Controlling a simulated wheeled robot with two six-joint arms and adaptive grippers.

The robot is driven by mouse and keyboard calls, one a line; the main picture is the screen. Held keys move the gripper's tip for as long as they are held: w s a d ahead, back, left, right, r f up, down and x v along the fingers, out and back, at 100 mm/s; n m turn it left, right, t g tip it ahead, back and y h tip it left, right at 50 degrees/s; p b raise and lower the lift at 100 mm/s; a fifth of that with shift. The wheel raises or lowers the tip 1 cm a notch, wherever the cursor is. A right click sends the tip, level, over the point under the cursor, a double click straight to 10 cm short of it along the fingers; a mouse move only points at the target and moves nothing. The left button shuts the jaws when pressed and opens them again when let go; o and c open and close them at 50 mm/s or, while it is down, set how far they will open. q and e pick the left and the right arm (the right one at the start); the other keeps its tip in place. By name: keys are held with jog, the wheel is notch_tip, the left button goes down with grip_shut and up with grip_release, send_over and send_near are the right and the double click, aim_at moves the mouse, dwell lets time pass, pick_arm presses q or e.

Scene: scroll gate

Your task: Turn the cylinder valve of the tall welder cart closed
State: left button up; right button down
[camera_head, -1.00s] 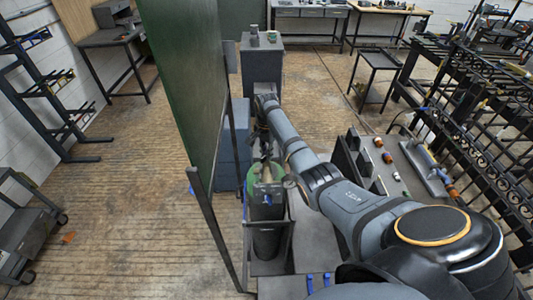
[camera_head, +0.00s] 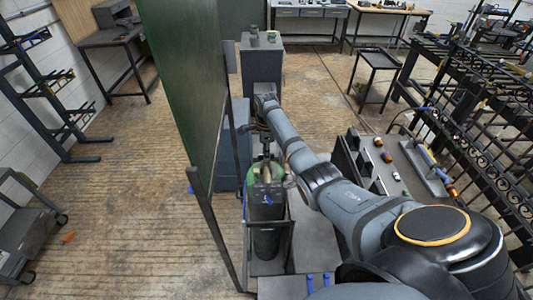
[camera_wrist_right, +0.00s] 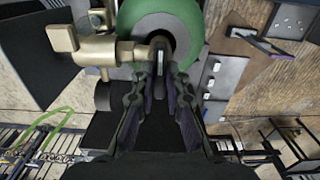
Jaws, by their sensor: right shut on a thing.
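The tall gas cylinder (camera_head: 265,208) is dark with a green shoulder and stands upright in the welder cart (camera_head: 291,228). Its brass valve (camera_head: 266,171) sits on top; in the right wrist view the brass valve body (camera_wrist_right: 112,50) reaches left over the green shoulder (camera_wrist_right: 190,22). My right gripper (camera_head: 265,150) comes at the valve from the far side. In the right wrist view my right gripper (camera_wrist_right: 160,66) is shut on the dark valve handle (camera_wrist_right: 159,45) at the valve's right end. The fingers partly hide the handle. My left gripper is not in view.
A green welding screen (camera_head: 185,80) on a dark frame stands close left of the cart. A grey cabinet (camera_head: 262,65) stands behind it. A board with fittings (camera_head: 410,165) and black racks (camera_head: 480,130) lie to the right.

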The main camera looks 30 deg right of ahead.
jog(key=shift+w+r+m, duration=0.1)
jog(key=shift+r+m, duration=0.05)
jog(key=shift+m, duration=0.15)
dwell(0.4)
jog(key=c, duration=1.4)
grip_release()
notch_tip(320, 180, up, 12)
jog(key=shift+f, duration=0.1)
